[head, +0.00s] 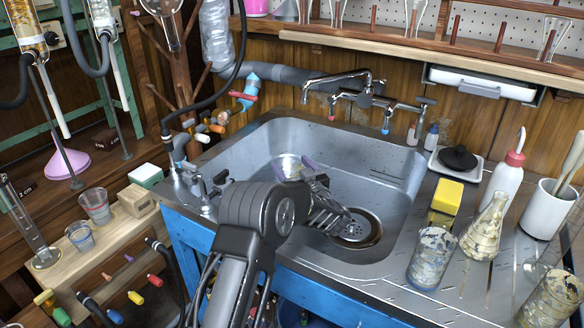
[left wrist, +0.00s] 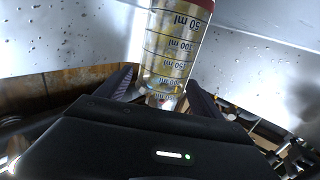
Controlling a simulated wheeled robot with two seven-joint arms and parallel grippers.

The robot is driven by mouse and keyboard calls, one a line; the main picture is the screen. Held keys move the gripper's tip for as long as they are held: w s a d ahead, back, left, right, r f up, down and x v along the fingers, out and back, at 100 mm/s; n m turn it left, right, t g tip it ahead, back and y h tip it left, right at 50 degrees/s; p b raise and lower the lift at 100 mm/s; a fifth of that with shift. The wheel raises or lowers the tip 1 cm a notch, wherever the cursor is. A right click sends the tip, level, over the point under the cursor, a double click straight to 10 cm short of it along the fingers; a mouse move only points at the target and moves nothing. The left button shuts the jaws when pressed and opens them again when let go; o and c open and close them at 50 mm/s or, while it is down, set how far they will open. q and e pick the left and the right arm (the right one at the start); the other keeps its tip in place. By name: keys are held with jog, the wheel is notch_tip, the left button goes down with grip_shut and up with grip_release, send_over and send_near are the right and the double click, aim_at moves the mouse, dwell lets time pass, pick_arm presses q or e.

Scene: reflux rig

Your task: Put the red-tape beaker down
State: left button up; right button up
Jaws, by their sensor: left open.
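A clear beaker (left wrist: 172,50) with dark ml marks and a red band at its top edge stands out in the left wrist view. My left gripper (left wrist: 160,88) is open, with one dark finger on each side of the beaker's lower part. Whether the fingers touch the glass, I cannot tell. In the head view my left gripper (head: 326,205) is down inside the metal sink (head: 375,165). A clear glass piece (head: 288,166) shows behind the wrist in the sink; I cannot tell whether it is the same beaker. My right gripper is out of view.
Taps (head: 365,95) reach over the sink's back. A yellow sponge (head: 447,197), stained beaker (head: 432,258), flask (head: 486,228) and wash bottle (head: 503,182) crowd the right counter. Small beakers (head: 95,206) stand on the left board.

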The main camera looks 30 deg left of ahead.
pick_arm(q)
jog(key=shift+s+d+r, duration=0.1)
jog(key=shift+d+r, duration=0.2)
jog(key=shift+r, duration=0.1)
jog(key=p+v, duration=0.1)
jog(key=v, duration=0.6)
